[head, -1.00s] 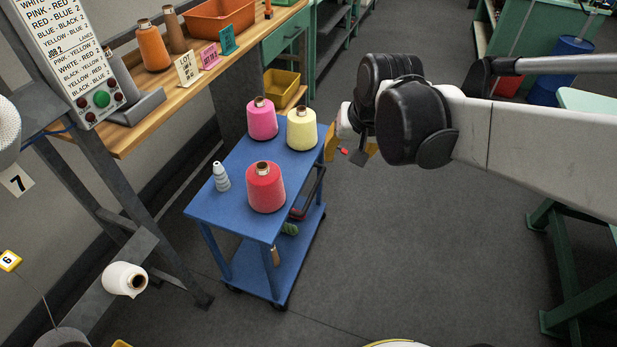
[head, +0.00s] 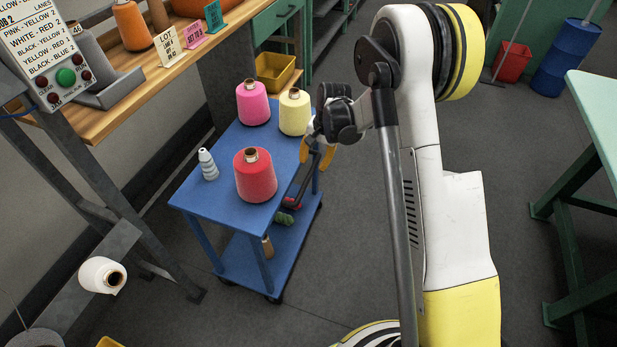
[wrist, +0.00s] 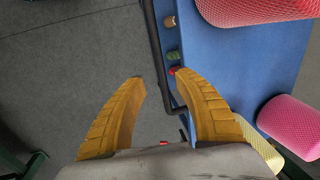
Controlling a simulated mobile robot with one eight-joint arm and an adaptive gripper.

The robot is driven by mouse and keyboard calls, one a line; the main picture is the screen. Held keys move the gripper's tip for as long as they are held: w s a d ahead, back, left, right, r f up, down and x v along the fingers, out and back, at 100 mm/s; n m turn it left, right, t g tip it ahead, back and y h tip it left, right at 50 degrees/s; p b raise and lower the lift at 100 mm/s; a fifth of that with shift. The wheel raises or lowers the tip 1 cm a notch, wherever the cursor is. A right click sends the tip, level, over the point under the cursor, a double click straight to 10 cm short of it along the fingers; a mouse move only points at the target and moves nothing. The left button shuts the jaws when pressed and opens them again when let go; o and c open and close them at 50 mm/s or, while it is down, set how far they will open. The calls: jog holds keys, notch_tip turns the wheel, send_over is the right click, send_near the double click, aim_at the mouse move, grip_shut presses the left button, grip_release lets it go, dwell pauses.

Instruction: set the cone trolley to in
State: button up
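The cone trolley (head: 225,150) is a blue two-shelf cart beside the wooden bench. Its top holds a pink cone (head: 252,104), a yellow cone (head: 295,112), a red cone (head: 255,176) and a small grey stacked piece (head: 208,165). A dark handle bar (head: 297,188) runs along its right side and also shows in the wrist view (wrist: 154,50). My gripper (head: 316,154) is at that side, close to the bar. In the wrist view its orange fingers (wrist: 159,76) are spread, and the bar appears between the fingertips. I cannot tell whether they touch it.
The wooden bench (head: 135,97) with a control box (head: 62,80) stands left. A white cone (head: 102,275) is on a frame at lower left. A green table (head: 600,120) stands right.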

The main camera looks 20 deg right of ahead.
aim_at(309, 177)
jog(key=f+b, duration=0.1)
jog(key=f, duration=0.1)
jog(key=f+b, duration=0.1)
jog(key=f, duration=0.2)
jog(key=w+a+f+b, duration=0.1)
jog(key=f, duration=0.2)
jog(key=shift+a, duration=0.1)
jog(key=shift+r, duration=0.1)
grip_shut()
